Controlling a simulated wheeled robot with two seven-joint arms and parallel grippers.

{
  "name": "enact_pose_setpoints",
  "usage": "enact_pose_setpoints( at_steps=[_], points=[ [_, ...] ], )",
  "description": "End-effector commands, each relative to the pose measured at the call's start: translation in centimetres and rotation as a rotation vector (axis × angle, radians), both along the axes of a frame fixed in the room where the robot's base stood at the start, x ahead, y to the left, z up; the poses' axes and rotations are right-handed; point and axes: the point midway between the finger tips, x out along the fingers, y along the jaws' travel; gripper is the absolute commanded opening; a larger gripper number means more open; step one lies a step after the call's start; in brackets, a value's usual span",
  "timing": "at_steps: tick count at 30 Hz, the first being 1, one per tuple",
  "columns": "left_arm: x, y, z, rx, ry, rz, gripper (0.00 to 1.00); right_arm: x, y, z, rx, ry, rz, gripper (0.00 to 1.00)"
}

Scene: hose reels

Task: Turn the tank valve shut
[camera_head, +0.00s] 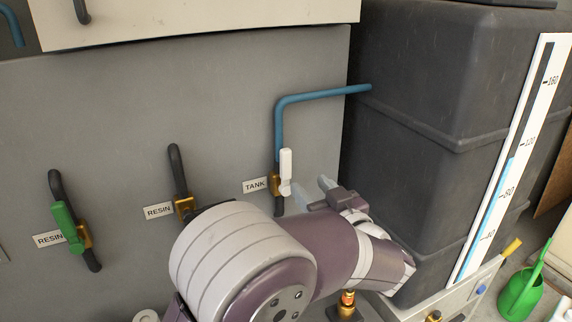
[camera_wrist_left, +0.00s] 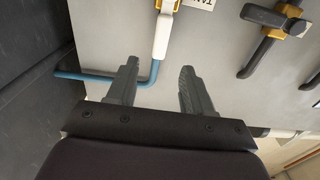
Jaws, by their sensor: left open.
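The tank valve's white lever (camera_head: 286,172) points upward, in line with the blue pipe (camera_head: 279,125) on the grey panel. Its brass body (camera_head: 276,184) sits right of the TANK label (camera_head: 255,185). My left gripper (camera_head: 314,190) is open and empty, a little to the right of the lever in the head view. In the left wrist view, the lever (camera_wrist_left: 162,38) has its free end just ahead of the gap between my left fingertips (camera_wrist_left: 160,70). The fingers and lever look apart. My right gripper is not in view.
Two RESIN valves are to the left, one with a green lever (camera_head: 67,227) and one with a brass body (camera_head: 184,205) partly behind my arm. A dark tank (camera_head: 420,110) with a level gauge (camera_head: 510,165) stands at right. A green watering can (camera_head: 522,290) is lower right.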

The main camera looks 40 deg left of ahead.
Motion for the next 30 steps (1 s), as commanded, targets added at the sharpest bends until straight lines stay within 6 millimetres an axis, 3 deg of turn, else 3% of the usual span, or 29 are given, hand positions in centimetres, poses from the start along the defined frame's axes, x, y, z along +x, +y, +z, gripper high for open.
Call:
enact_pose_setpoints(
  at_steps=[9, 15, 28, 30],
  points=[
    [3.1, 6.4, 0.1, 0.000, 0.001, 0.004, 0.51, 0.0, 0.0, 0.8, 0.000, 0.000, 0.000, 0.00],
    [4.8, 9.3, 0.1, -0.001, 0.000, 0.000, 0.51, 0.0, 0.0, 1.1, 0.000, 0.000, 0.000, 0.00],
    [5.4, 10.5, 0.0, -0.001, 0.000, -0.003, 0.51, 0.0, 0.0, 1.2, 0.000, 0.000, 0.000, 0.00],
    [5.4, 10.5, 0.0, -0.001, 0.000, -0.003, 0.28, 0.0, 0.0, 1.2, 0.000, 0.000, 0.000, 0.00]
  ],
)
